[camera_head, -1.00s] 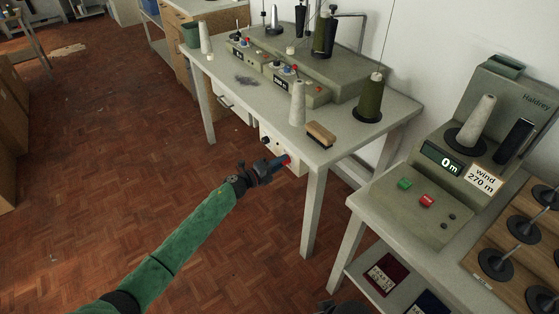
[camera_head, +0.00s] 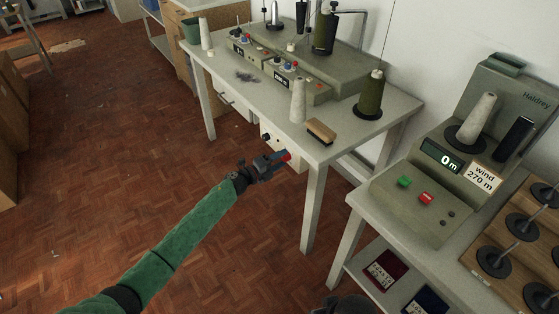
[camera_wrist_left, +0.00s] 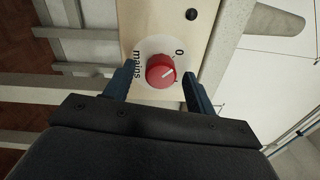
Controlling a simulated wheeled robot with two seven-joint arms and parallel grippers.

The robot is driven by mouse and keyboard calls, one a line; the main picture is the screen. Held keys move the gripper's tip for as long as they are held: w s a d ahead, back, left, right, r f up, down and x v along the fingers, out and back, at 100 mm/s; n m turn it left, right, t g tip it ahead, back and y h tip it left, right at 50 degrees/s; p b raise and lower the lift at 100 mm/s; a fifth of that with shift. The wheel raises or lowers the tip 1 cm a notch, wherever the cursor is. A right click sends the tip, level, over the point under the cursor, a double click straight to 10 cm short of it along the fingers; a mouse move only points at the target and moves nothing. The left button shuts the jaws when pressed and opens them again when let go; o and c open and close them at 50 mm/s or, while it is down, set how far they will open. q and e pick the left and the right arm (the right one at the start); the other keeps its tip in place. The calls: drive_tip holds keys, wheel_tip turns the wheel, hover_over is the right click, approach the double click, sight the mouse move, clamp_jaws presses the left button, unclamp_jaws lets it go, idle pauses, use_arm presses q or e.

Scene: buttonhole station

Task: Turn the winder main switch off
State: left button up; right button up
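The main switch is a red round knob (camera_wrist_left: 161,71) with a white pointer line, on a white disc marked "mains" and "0", fixed to a pale panel (camera_wrist_left: 146,22). The pointer slants up to the right in the left wrist view; I cannot tell for sure which mark it is on. In the head view the knob (camera_head: 287,156) shows under the table's front edge. My left gripper (camera_wrist_left: 158,72) is open, its blue fingers either side of the knob with gaps visible. In the head view the left gripper (camera_head: 275,161) reaches the panel. A dark part at the bottom edge may be my right gripper.
The winder table (camera_head: 228,92) carries a grey-green machine, cones and a brush (camera_head: 321,131). A second table (camera_head: 352,225) on the right holds a unit reading "0 m" (camera_head: 443,157) and spool pegs. Table legs stand near my left arm.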

use_arm(q)
drive_tip(key=shift+s+a+f, duration=0.1)
drive_tip(key=shift+s+a, duration=0.15)
drive_tip(key=shift+a, duration=0.05)
drive_tip(key=b+v, duration=0.1)
drive_tip(key=v, duration=0.6)
use_arm(e)
drive_tip(key=shift+w+a+f+t+y, duration=0.15)
drive_tip(key=shift+w+a+f, duration=0.05)
drive_tip(key=shift+a+f, duration=0.3)
drive_tip(key=shift+w+a+f+t+y, duration=0.15)
drive_tip(key=shift+w+a+f, duration=0.05)
drive_tip(key=shift+a+f, duration=0.25)
drive_tip(key=shift+s, duration=0.15)
